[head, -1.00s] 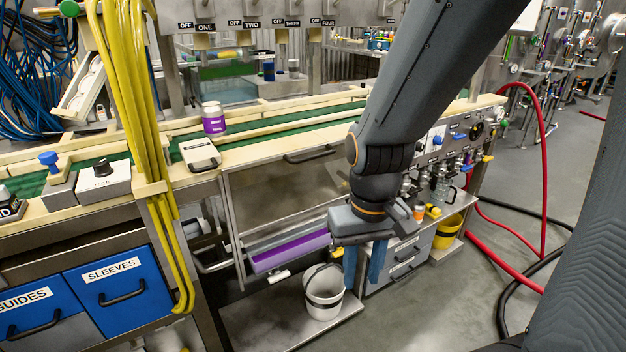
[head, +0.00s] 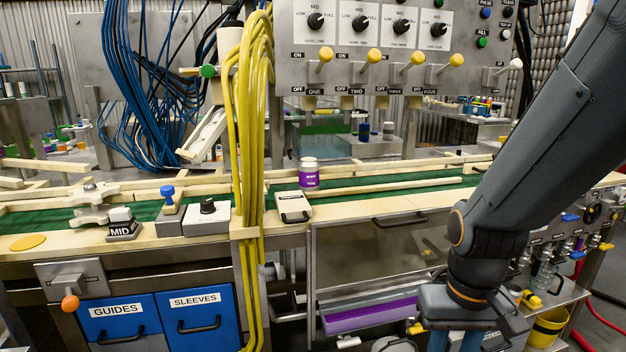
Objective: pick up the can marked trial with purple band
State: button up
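A small white can with a purple band (head: 309,174) stands upright on the green conveyor belt, near the middle of the head view. Its label has small white lettering that I cannot read for certain. My gripper (head: 456,341) hangs low in front of the bench, to the right of the can and well apart from it. Its blue fingers point down and are cut off by the bottom edge of the picture. They stand apart, with nothing seen between them.
A cream latch box (head: 294,207) sits in front of the can. Yellow hoses (head: 250,130) hang just left of it. Wooden rails edge the belt (head: 400,188). Yellow-knobbed levers (head: 418,58) are above and behind. A blue jar (head: 364,132) stands farther back.

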aim_at(308, 166)
jog(key=u, duration=2.05)
jog(key=i, duration=0.85)
jog(key=z, duration=0.5)
